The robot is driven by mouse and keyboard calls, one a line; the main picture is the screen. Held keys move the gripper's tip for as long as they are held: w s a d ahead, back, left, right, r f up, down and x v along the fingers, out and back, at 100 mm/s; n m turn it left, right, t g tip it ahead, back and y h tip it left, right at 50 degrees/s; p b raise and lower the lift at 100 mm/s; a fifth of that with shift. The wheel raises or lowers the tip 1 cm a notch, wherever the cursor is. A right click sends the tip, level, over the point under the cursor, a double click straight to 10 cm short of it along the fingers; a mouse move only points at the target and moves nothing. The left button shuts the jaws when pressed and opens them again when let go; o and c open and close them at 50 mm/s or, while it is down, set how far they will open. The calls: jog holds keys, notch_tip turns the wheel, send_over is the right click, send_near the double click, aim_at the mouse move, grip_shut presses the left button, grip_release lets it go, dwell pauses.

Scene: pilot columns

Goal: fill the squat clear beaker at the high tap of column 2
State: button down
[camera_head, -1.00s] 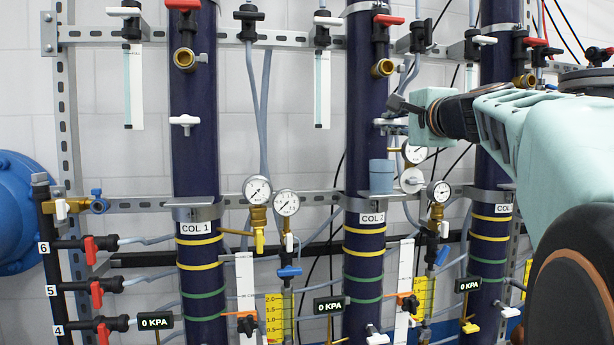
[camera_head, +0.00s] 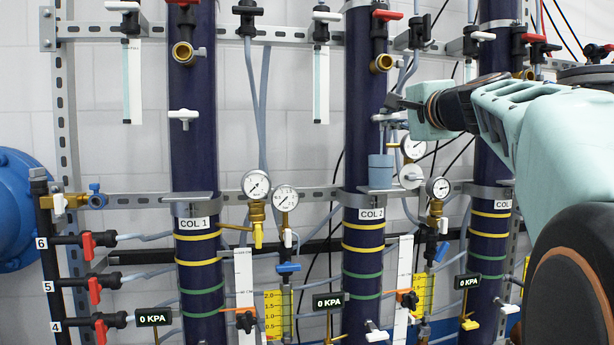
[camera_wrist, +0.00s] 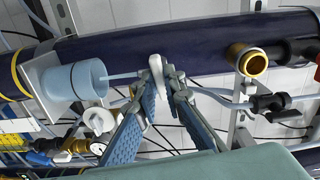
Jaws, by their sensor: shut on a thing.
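The squat beaker (camera_head: 381,172), pale blue and see-through, stands upright on the bracket (camera_head: 371,193) of column 2 (camera_head: 364,75). It also shows in the wrist view (camera_wrist: 75,81), its mouth facing the tap. The high tap's white handle (camera_wrist: 157,72) lies between the fingers of my gripper (camera_wrist: 160,82), which is shut on it. In the head view my gripper (camera_head: 391,112) is small beside the column and partly hides the tap. A thin pale stream (camera_wrist: 122,75) runs from the tap to the beaker's mouth. The water level is hard to tell.
Column 1 (camera_head: 195,75) stands to the left and column 3 (camera_head: 495,75) close behind my arm. A brass outlet (camera_head: 381,64) juts out above the tap. Gauges (camera_head: 413,147), hoses and valves crowd the right of column 2.

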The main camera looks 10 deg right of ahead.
jog(key=shift+n+b, duration=0.45)
jog(key=shift+n, duration=0.35)
dwell(7.2)
